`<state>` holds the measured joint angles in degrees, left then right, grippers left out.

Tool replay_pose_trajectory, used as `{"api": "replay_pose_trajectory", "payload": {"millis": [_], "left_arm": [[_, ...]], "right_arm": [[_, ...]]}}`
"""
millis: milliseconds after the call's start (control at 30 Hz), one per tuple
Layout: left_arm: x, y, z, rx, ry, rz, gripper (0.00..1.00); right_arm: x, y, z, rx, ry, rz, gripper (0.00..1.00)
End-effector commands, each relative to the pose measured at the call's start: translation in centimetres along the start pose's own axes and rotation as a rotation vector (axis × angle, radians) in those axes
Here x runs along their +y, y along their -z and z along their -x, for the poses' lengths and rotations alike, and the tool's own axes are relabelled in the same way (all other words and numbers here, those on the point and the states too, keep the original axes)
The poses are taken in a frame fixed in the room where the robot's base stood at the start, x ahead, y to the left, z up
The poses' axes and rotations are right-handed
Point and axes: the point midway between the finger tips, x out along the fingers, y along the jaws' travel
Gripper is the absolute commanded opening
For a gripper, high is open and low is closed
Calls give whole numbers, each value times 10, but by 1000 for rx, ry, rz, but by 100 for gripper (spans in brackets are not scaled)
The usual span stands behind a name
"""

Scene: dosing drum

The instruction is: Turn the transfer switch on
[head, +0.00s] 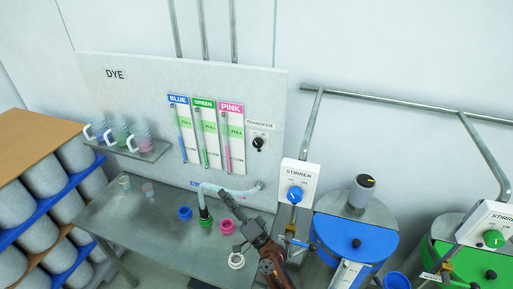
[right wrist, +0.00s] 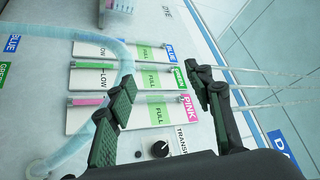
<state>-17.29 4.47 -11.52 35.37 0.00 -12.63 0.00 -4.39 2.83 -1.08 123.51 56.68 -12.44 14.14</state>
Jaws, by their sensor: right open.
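The transfer switch (head: 258,143) is a small black round knob on a white plate labelled TRANSFER, at the right end of the upright dye panel (head: 140,85). In the right wrist view the black knob (right wrist: 160,149) shows at the bottom, partly close to my gripper body, with the label beside it. Its exact setting is too small to tell. My right gripper (head: 235,222) is open and empty, below the switch and in front of the panel. In the right wrist view its two fingers (right wrist: 160,74) are spread, with the pink gauge beyond them. My left gripper is not in view.
A pale hose (head: 232,191) curves from the panel to a green fitting (head: 205,218) on the metal table (head: 160,230). Blue and pink caps and a white ring lie nearby. A stirrer box (head: 296,184) and blue drum (head: 355,240) stand to the right. Cups sit on a shelf (head: 140,152).

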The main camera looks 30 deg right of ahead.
Motion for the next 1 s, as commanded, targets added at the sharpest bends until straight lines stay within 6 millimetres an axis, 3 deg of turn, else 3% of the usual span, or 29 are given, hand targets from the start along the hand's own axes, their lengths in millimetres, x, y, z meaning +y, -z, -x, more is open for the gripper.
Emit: {"api": "replay_pose_trajectory", "payload": {"millis": [33,133,233,333,433,600,767,1000], "left_arm": [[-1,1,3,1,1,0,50],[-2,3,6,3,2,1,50],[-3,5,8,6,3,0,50],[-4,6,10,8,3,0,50],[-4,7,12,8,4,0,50],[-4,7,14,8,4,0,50],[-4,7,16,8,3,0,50],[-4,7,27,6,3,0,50]], "right_arm": [[-27,31,-22,124,85,-120,47],[-57,95,-44,375,224,-397,47],[-63,148,-52,614,322,-691,47],[-48,178,-55,824,367,-977,47],[-27,184,-58,992,365,-1218,47],[-1,170,-64,1168,311,-1478,47],[10,163,-67,1224,277,-1558,47],[27,187,-82,1228,276,-1559,47]]}}
